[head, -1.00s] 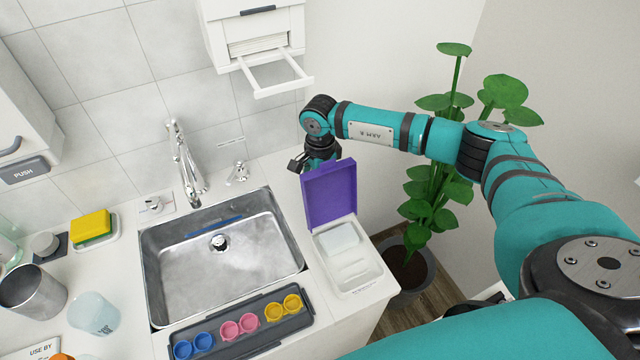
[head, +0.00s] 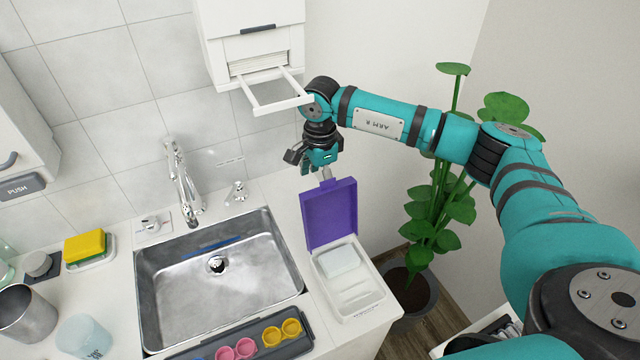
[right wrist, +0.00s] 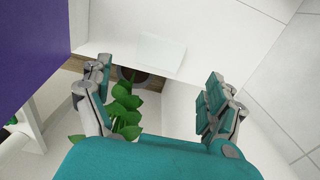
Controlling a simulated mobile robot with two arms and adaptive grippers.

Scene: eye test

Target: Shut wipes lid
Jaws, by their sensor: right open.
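The white wipes box (head: 350,307) stands on the counter right of the sink, with a pale wipe (head: 339,262) showing in its opening. Its purple lid (head: 330,216) is open and stands up at the back of the box. My right gripper (head: 310,168) is open and empty, just behind and above the lid's top edge. One fingertip is close to that edge; I cannot tell whether it touches. In the right wrist view the open fingers (right wrist: 158,95) have nothing between them, and the purple lid (right wrist: 30,50) fills the upper left. My left gripper is out of view.
The sink (head: 222,275) and tap (head: 182,183) lie left of the box. A towel dispenser (head: 255,42) with a projecting frame hangs above my right gripper. A potted plant (head: 440,215) stands right of the counter. A dark tray (head: 295,347) of coloured cups sits in front.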

